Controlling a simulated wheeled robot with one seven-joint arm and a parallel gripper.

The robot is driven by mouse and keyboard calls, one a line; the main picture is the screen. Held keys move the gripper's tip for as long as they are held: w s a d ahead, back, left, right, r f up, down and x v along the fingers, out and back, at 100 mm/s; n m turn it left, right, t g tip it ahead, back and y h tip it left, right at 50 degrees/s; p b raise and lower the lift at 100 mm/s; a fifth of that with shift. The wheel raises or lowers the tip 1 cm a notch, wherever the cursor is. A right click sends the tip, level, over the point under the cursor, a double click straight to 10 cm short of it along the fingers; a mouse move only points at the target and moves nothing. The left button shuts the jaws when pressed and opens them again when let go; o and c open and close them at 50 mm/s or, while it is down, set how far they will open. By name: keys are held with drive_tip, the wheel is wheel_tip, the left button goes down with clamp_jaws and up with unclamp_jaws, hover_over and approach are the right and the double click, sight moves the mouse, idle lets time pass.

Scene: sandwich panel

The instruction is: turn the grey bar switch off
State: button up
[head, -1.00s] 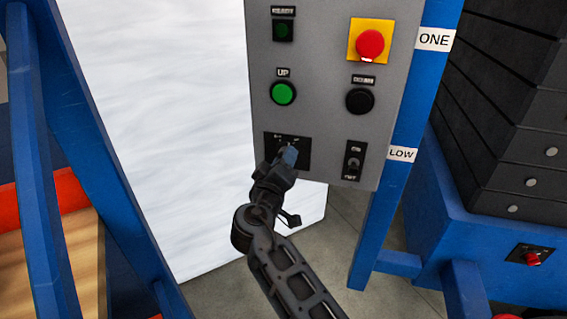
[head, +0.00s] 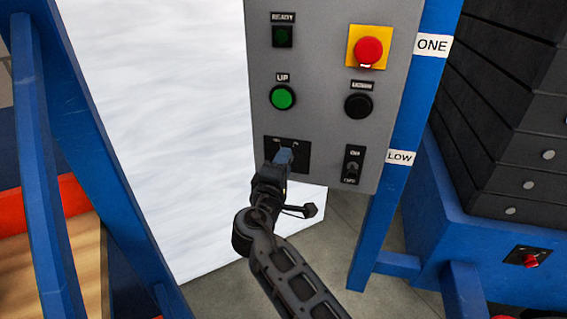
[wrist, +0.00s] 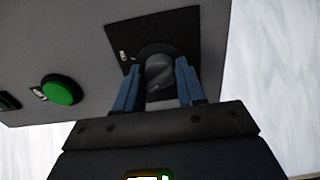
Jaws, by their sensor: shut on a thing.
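The grey bar switch (wrist: 158,80) is a round turning knob with a raised bar, on a black square plate (wrist: 187,28) in the wrist view. In the head view the plate (head: 302,162) is at the lower left of the grey control panel, and my gripper mostly hides the knob. My gripper (wrist: 158,68) is shut on the knob, one blue finger on each side. It also shows in the head view (head: 285,156). The small marks on the plate are too blurred to read.
The grey panel (head: 325,70) also carries a green UP button (head: 282,97), a black button (head: 358,105), a red mushroom button (head: 368,50), a dark READY lamp (head: 283,36) and an ON/OFF toggle (head: 352,168). A blue post (head: 403,120) stands at its right.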

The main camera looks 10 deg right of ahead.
idle(0.5)
drive_tip(key=o, duration=1)
drive_tip(key=shift+o, duration=0.2)
drive_tip(key=v, duration=0.8)
drive_tip(key=shift+b, duration=0.45)
drive_tip(key=shift+f, duration=0.15)
